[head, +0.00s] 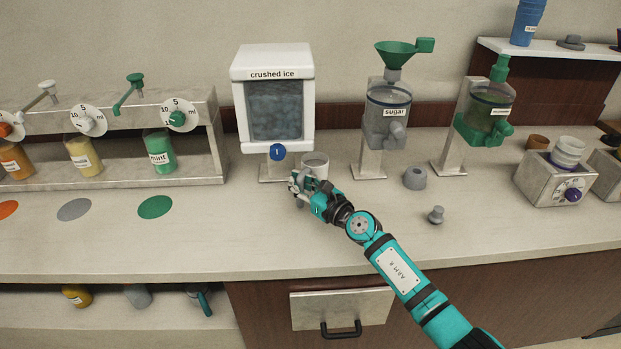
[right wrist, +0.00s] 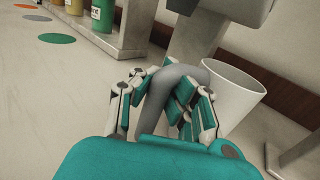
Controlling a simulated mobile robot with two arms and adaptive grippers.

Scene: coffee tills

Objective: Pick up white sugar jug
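A white jug (head: 316,163) stands upright on the counter just right of the crushed ice dispenser's foot. It also shows in the right wrist view (right wrist: 232,92), with a grey curved handle (right wrist: 185,75) toward my gripper. My right gripper (head: 303,183) is at the jug's near left side. In the right wrist view its fingers (right wrist: 166,100) lie on both sides of the handle and close in against it. They partly hide the handle. No sugar label shows on the jug. My left gripper is in neither view.
The crushed ice dispenser (head: 274,105) stands behind the jug. The sugar dispenser (head: 387,115) is to its right, with a grey cup-like piece (head: 415,178) and a small grey knob (head: 436,215) on the counter. Syrup bottles (head: 160,152) stand left. The front middle counter is clear.

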